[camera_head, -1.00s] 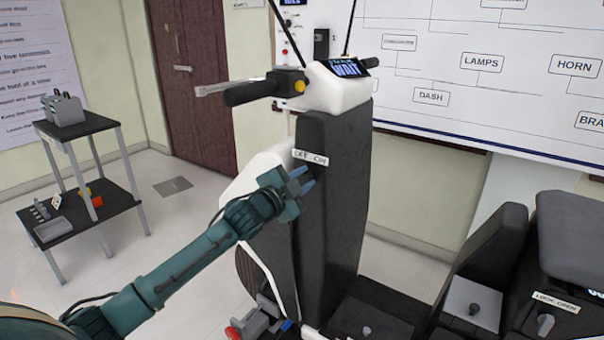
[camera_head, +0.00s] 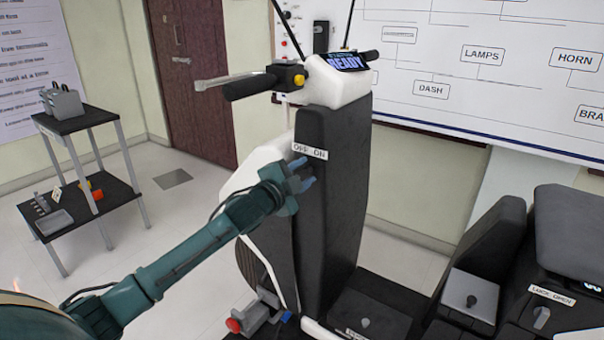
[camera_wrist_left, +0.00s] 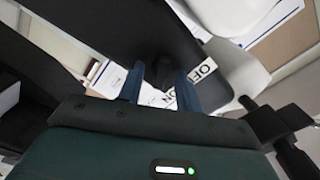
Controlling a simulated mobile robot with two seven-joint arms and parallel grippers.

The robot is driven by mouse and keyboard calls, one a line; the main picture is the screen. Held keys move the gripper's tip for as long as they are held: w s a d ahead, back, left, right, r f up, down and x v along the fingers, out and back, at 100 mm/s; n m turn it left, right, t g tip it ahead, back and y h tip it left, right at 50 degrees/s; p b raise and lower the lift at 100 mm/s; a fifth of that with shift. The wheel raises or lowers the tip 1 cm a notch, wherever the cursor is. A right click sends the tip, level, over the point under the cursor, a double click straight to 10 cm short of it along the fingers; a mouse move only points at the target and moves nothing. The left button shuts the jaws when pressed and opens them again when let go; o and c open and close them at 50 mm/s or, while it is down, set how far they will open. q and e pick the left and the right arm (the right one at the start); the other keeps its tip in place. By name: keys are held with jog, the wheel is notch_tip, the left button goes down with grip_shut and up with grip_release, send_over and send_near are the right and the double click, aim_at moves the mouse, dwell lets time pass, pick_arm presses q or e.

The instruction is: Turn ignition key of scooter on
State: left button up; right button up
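The scooter's upright black front panel (camera_head: 340,190) carries an OFF/ON label (camera_head: 310,150), which also shows tilted in the wrist view (camera_wrist_left: 204,71). My left gripper (camera_head: 303,174) is just below that label, close to the panel. In the left wrist view its two blue fingers (camera_wrist_left: 160,76) stand apart, with a small dark shape, perhaps the ignition key (camera_wrist_left: 154,96), in the gap between them. The key's angle cannot be made out; in the head view the gripper hides it. The dash display (camera_head: 346,60) reads READY. My right gripper is out of view.
The handlebar with its left grip (camera_head: 250,87) and lever is above my left arm. A black two-shelf stand (camera_head: 85,120) is at the left. The seat (camera_head: 580,235) with a LOCK/OPEN label is at the right. A red-knobbed part (camera_head: 234,325) is low, below the arm.

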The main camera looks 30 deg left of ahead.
pick_arm(q)
jog(key=shift+s, duration=0.1)
jog(key=s+a+b, duration=0.1)
jog(key=s, duration=1.2)
jog(key=shift+a+b, duration=0.35)
jog(key=shift+a, duration=0.05)
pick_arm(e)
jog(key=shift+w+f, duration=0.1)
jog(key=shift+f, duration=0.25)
pick_arm(q)
jog(key=shift+w, duration=0.1)
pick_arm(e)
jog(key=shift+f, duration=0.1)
